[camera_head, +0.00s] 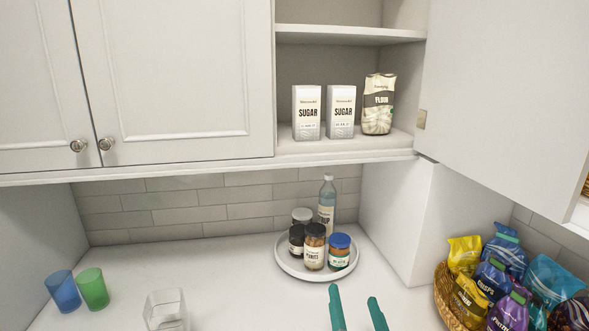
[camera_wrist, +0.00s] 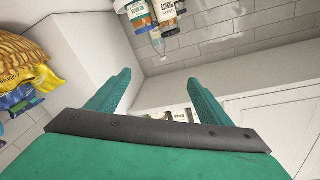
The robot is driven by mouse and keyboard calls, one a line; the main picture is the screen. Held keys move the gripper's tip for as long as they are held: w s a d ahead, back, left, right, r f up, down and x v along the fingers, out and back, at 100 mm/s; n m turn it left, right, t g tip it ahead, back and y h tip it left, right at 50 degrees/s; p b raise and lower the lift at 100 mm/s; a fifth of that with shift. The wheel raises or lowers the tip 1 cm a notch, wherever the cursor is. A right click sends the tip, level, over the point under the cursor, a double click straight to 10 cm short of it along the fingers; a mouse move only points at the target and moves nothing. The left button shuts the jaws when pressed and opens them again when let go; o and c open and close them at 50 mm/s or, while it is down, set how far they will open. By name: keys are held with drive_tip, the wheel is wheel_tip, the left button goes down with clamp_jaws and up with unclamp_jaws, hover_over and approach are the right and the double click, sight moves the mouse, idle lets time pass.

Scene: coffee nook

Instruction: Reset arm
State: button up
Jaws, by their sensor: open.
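My gripper (camera_head: 356,298) shows at the bottom of the head view as two teal fingers, apart and empty. It is in front of the round white tray (camera_head: 283,264) in the picture and left of the snack basket. In the wrist view, which is turned over, my gripper (camera_wrist: 157,78) also shows open with nothing between the fingers. The tray holds several jars, among them a blue-lidded jar (camera_head: 340,252), and a clear bottle (camera_head: 327,204).
Two sugar boxes (camera_head: 307,112) and a flour bag (camera_head: 379,104) stand in the open cabinet. Its door (camera_head: 505,90) swings out at right. A basket (camera_head: 443,292) holds snack bags. Blue (camera_head: 63,291) and green (camera_head: 93,289) cups and a clear glass (camera_head: 166,310) stand on the left counter.

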drive_tip(key=s+a+f+g+h, duration=0.1)
drive_tip(key=s+a+f, duration=0.3)
drive_tip(key=s+f, duration=0.55)
drive_tip(key=s+a+f+g+h, duration=0.1)
drive_tip(key=s+a+f, duration=0.35)
drive_tip(key=f, duration=0.75)
drive_tip(key=s+a+f+n, duration=0.1)
drive_tip(key=s+a+n, duration=0.1)
drive_tip(key=s, duration=1)
drive_tip(key=s+a+f+n+g+y, duration=0.1)
drive_tip(key=s+a+f+n, duration=0.1)
drive_tip(key=s, duration=1.1)
drive_tip(key=shift+s+a+f+n+y, duration=0.25)
drive_tip(key=shift+s+a+n+y, duration=0.1)
drive_tip(key=shift+n, duration=0.25)
